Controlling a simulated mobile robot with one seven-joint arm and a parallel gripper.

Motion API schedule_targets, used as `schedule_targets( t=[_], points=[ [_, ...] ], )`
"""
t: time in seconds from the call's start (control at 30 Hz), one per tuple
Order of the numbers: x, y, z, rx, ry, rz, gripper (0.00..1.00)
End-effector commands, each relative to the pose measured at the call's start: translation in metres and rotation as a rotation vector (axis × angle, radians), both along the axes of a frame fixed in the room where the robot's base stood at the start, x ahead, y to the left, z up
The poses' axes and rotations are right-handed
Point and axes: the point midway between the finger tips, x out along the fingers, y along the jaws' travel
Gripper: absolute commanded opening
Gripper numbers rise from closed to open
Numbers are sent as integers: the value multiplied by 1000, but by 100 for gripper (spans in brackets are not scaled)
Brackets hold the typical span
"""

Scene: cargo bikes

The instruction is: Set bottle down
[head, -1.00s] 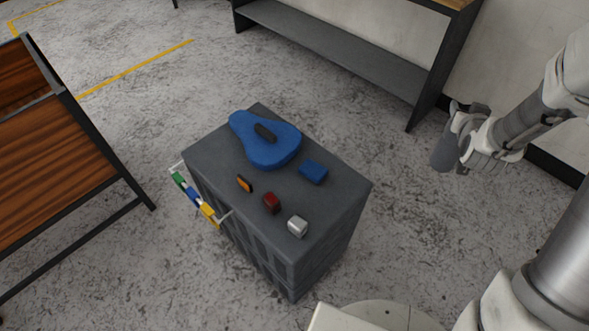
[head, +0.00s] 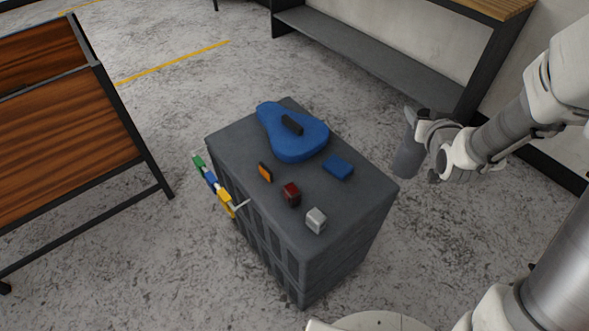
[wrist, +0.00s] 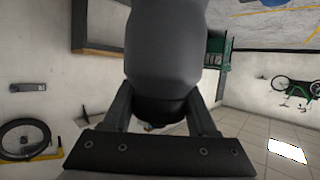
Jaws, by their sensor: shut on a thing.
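A grey bottle (head: 409,156) is held in my gripper (head: 428,148) at the right of the head view, just beyond the right corner of the dark grey cabinet (head: 228,139). In the wrist view the bottle (wrist: 165,50) fills the upper middle. The fingers of my gripper (wrist: 160,112) are closed around its dark, narrower end. In the head view the bottle looks roughly upright with a slight tilt. It is clear of the cabinet top in the picture; its exact height is hard to tell.
On the cabinet top lie a blue saddle-shaped piece (head: 298,141), a blue block (head: 338,167), an orange piece (head: 265,172), a dark red block (head: 291,194) and a silver block (head: 316,220). The top's right corner is bare. A shelf bench (head: 380,60) stands behind.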

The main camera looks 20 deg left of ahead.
Motion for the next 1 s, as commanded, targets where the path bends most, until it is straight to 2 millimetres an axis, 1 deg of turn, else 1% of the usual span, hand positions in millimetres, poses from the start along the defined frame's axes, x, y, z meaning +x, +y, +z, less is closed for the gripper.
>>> schedule_targets(
  t=[0.03,0.3,0.47,0.6,0.73,0.83,0.93,1.0],
  points=[
    [-6,5,-17,1,-2,21,0],
    [-37,31,-52,5,-2,136,0],
    [-49,41,-64,3,0,181,0],
    [-54,45,-67,2,1,199,0],
    [-55,46,-67,1,2,203,0],
    [-48,48,-73,3,3,204,0],
    [-32,52,-85,3,3,204,0],
    [-17,55,-95,2,4,204,0]
  ],
)
